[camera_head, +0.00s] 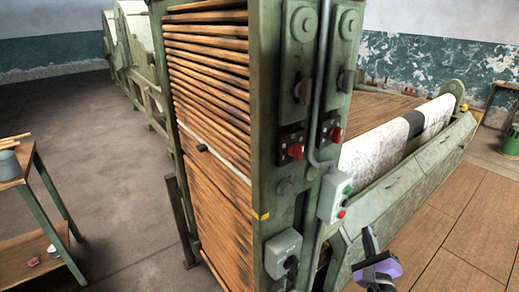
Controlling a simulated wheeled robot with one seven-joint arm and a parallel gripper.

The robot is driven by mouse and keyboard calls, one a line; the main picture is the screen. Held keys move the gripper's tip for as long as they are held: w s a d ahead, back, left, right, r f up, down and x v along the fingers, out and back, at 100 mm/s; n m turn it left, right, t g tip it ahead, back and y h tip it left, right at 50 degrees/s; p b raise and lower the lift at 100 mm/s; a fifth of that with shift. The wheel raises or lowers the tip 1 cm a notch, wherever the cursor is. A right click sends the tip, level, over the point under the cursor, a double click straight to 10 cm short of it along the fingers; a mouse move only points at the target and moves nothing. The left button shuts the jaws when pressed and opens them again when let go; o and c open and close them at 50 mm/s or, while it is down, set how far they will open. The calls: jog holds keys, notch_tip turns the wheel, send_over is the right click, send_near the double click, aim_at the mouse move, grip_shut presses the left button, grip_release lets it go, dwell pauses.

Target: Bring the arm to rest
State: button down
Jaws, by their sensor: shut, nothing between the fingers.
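My gripper (369,236) shows at the bottom of the view, right of centre, with a purple and dark body behind its grey fingers. It is shut and empty. It is in front of the green frame of the machine's roller section in the picture; I cannot tell how wide the gap between them is. The rest of my arm is cut off by the bottom edge.
A tall green machine (288,150) with wooden slats (210,85), switches and a button box (335,198) fills the middle. A pale cloth roll (375,150) lies behind a green trough. A small table (40,262) stands left. Concrete floor is clear between table and machine.

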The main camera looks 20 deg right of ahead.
jog(key=s+a+r+n+y, duration=0.1)
jog(key=s+a+n+y, duration=0.1)
jog(key=s+a+n, duration=0.6)
jog(key=s+a+r+n+g+y, duration=0.1)
jog(key=s+a+r+n+y, duration=0.1)
jog(key=s+a+n, duration=0.6)
jog(key=s+a+r+n+g+y, duration=0.1)
jog(key=s+a+n+y, duration=0.3)
jog(key=s+a+n, duration=0.4)
jog(key=s+n, duration=0.7)
jog(key=s, duration=0.7)
jog(key=shift+a+r, duration=0.2)
jog(key=shift+a, duration=0.15)
jog(key=shift+w, duration=0.1)
